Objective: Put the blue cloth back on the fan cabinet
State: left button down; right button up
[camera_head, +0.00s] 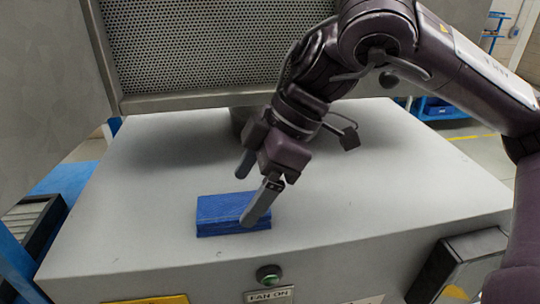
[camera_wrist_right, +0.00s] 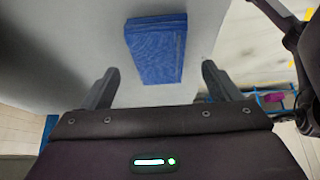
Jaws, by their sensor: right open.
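The blue cloth (camera_head: 222,215) is a folded, flat block lying on the grey top of the fan cabinet (camera_head: 340,205), near its front edge. It also shows in the right wrist view (camera_wrist_right: 155,48), ahead of the jaws. My right gripper (camera_head: 249,194) is open, with one finger behind the cloth and the other in front of its right part in the head view. My left gripper does not show.
A perforated metal panel in a frame (camera_head: 200,45) stands at the back of the cabinet. A dark box (camera_head: 458,262) is at the front right. The cabinet top is otherwise clear.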

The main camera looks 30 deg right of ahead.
jog(key=p+v, duration=0.2)
jog(key=v, duration=0.6)
jog(key=shift+d+r, duration=0.15)
jog(key=shift+r, duration=0.15)
jog(key=shift+s, duration=0.1)
